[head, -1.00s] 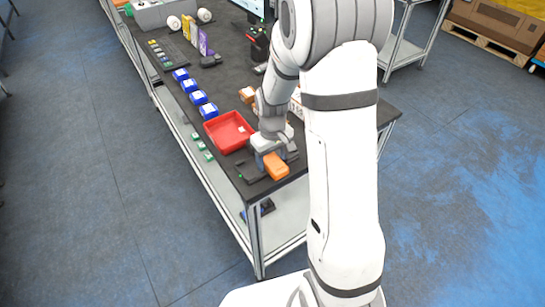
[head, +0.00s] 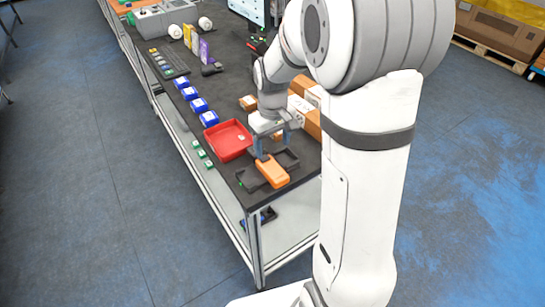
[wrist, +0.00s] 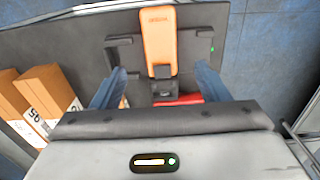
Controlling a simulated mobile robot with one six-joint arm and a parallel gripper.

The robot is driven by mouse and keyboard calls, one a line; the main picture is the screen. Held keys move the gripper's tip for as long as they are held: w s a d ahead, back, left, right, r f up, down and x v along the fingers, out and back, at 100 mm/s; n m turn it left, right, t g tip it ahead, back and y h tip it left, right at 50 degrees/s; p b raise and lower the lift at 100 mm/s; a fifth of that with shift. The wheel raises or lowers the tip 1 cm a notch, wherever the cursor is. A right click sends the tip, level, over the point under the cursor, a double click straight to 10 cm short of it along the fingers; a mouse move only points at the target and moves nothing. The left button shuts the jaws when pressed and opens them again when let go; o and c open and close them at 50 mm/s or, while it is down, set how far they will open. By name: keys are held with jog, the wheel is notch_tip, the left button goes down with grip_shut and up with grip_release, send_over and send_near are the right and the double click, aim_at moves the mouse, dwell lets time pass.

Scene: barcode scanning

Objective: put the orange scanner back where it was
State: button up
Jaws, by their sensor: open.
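The orange scanner (head: 272,172) lies on the black holder (head: 247,181) at the near end of the dark table. In the wrist view the orange scanner (wrist: 159,38) lies across the middle of the holder (wrist: 122,58), its dark end pointing toward my gripper. My gripper (head: 274,147) is open and empty, just above and behind the scanner. In the wrist view its two blue fingers (wrist: 157,84) stand wide apart, one to each side of the scanner's dark end, with clear gaps. I cannot tell exactly how the scanner seats in the holder.
A red tray (head: 229,139) stands just beyond the holder. Several blue boxes (head: 198,105) line the table's left edge. Brown cartons (head: 311,122) stand to the right of my gripper. The table's near corner is close to the holder.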

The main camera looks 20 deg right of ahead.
jog(key=s+r+m+t, duration=0.1)
jog(key=s+r, duration=0.3)
jog(key=s, duration=0.5)
jog(key=s+r+m+t, duration=0.2)
jog(key=s+r, duration=0.3)
jog(key=s, duration=0.5)
jog(key=shift+a+r+m, duration=0.3)
jog(key=shift+a, duration=0.1)
jog(key=shift+w, duration=0.1)
dwell(0.6)
